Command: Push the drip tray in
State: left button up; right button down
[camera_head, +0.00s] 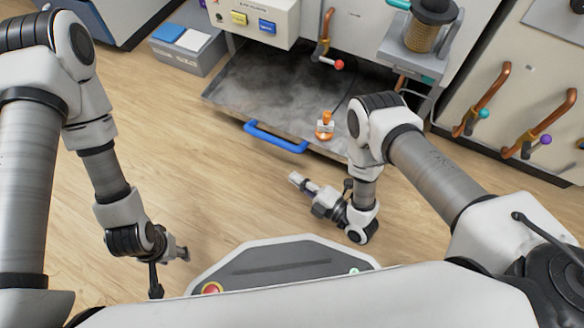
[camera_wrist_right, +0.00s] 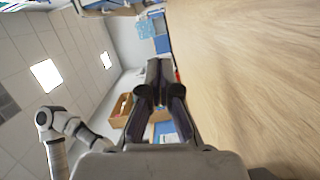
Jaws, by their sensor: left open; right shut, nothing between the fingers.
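The drip tray (camera_head: 262,88) is a dark grey, stained metal tray low at the foot of the machine in the head view. It sticks out over the floor, with a blue bar handle (camera_head: 275,137) on its front edge. My right gripper (camera_head: 296,179) is shut and empty, in front of the handle and apart from it. Its dark fingers show together in the right wrist view (camera_wrist_right: 158,68), where I cannot make out the tray. My left gripper (camera_head: 183,253) is open and empty over the floor at lower left, well away from the tray.
An orange and white fitting (camera_head: 325,125) stands at the tray's front right. A grey box (camera_head: 188,48) with blue and white items sits left of it. Copper pipes with coloured knobs (camera_head: 540,139) line the right. The wooden floor (camera_head: 190,165) before the tray is clear.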

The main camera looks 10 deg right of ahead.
jog(key=w+a+f+b, duration=0.1)
jog(key=w+a+b, duration=0.2)
jog(key=w+b, duration=0.3)
jog(key=w, duration=0.3)
jog(key=shift+w+a+b, duration=0.3)
jog(key=shift+w, duration=0.1)
jog(key=shift+f, duration=0.1)
jog(key=shift+w+d, duration=0.1)
